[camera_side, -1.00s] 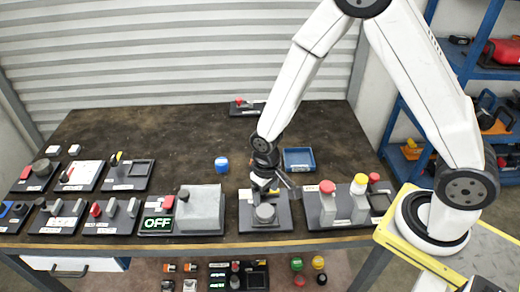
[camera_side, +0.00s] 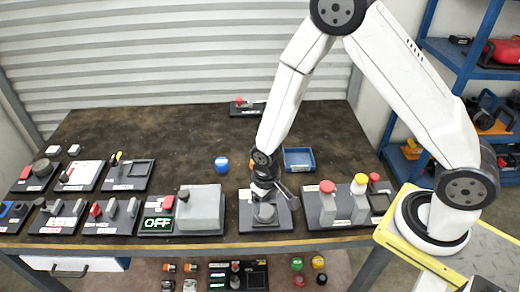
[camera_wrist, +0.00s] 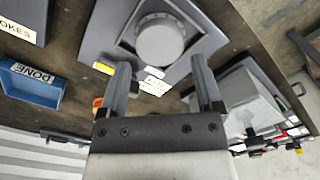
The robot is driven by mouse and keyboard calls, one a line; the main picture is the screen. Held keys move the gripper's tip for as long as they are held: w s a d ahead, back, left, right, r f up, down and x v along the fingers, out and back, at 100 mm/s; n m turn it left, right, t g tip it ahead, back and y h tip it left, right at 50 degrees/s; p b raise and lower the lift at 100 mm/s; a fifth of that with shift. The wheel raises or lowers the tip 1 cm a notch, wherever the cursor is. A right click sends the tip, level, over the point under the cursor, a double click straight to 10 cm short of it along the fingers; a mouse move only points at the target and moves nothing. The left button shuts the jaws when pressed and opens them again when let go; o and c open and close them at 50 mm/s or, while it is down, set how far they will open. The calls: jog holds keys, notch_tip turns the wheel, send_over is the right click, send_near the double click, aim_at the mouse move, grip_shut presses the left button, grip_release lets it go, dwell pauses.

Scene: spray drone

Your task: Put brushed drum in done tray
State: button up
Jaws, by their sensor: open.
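A grey round drum (camera_side: 265,213) sits on a dark plate at the front middle of the bench. In the wrist view the drum (camera_wrist: 159,40) lies inside a raised square frame, beyond my fingertips. My gripper (camera_side: 264,197) points down just over it. In the wrist view my gripper (camera_wrist: 160,75) is open, with nothing between its fingers. The blue done tray (camera_side: 299,160) stands behind and to the right of the drum. The wrist view shows the tray (camera_wrist: 28,88) with its DONE label; the part of its floor in view is bare.
A grey block (camera_side: 200,209) on a plate with an OFF sign (camera_side: 157,224) stands left of the drum. A plate with red and yellow topped posts (camera_side: 328,200) is at the right. A blue round object (camera_side: 221,164) stands behind.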

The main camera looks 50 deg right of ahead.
aim_at(265, 211)
jog(key=shift+f, duration=1.9)
jog(key=c, duration=1.1)
jog(key=shift+o, duration=0.2)
jog(key=shift+r, duration=0.1)
notch_tip(265, 211, up, 10)
